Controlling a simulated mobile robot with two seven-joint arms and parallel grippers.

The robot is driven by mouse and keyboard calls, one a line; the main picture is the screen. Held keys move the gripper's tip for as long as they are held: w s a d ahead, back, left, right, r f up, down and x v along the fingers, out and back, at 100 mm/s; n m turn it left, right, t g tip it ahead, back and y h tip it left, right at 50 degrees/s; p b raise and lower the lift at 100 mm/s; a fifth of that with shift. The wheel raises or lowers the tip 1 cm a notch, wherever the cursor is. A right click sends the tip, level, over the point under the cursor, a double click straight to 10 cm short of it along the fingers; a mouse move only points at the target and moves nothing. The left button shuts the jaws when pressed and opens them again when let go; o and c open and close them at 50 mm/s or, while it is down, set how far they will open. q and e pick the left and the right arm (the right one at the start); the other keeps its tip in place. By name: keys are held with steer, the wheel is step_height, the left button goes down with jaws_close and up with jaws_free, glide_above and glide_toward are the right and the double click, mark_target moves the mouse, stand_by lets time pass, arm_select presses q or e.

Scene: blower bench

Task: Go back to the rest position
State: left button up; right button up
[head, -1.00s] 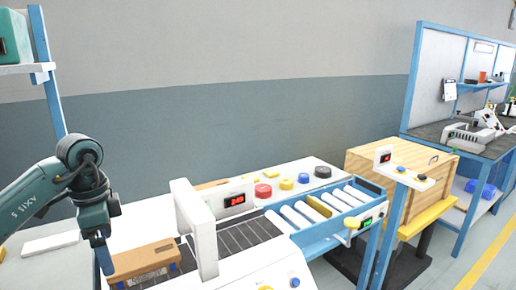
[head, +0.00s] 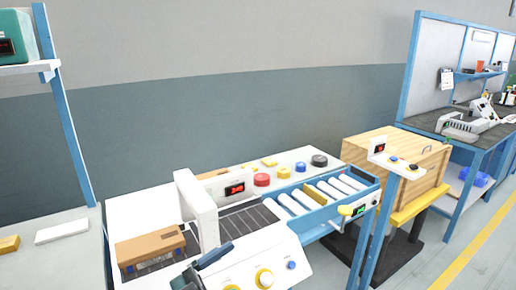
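A dark gripper part (head: 208,260), which appears to be my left gripper, shows at the bottom edge in front of the white machine. Only a piece of it is in the picture, and its fingers cannot be made out clearly. It is apart from the brown box (head: 150,246), which sits on the machine's dark belt left of the white arch. No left arm stretches in from the left side. My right gripper is out of view.
The white arch (head: 197,205) stands over the belt (head: 248,220). The roller conveyor (head: 325,193) continues to the right. A wooden crate (head: 388,160) and a control post (head: 398,168) stand beyond it. A grey table (head: 55,262) is at the left.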

arm_select(q)
steer(key=s+a+f+n+t+y+p, duration=0.1)
steer(key=s+a+f+n+t+y, duration=0.15)
steer(key=a+f+n+y, duration=0.3)
steer(key=s+a+f+n+t+y, duration=0.1)
steer(key=a+f+n+t+y, duration=0.15)
steer(key=f+n+y, duration=0.4)
steer(key=s+a+f+g+y+p, duration=0.1)
steer(key=s+a+f+g+y, duration=0.1)
steer(key=s+f+g, duration=0.3)
steer(key=s+f+y, duration=0.1)
steer(key=s+f, duration=0.3)
steer(key=f, duration=0.1)
steer(key=shift+m+y, duration=0.4)
steer(key=shift+s+a, duration=0.1)
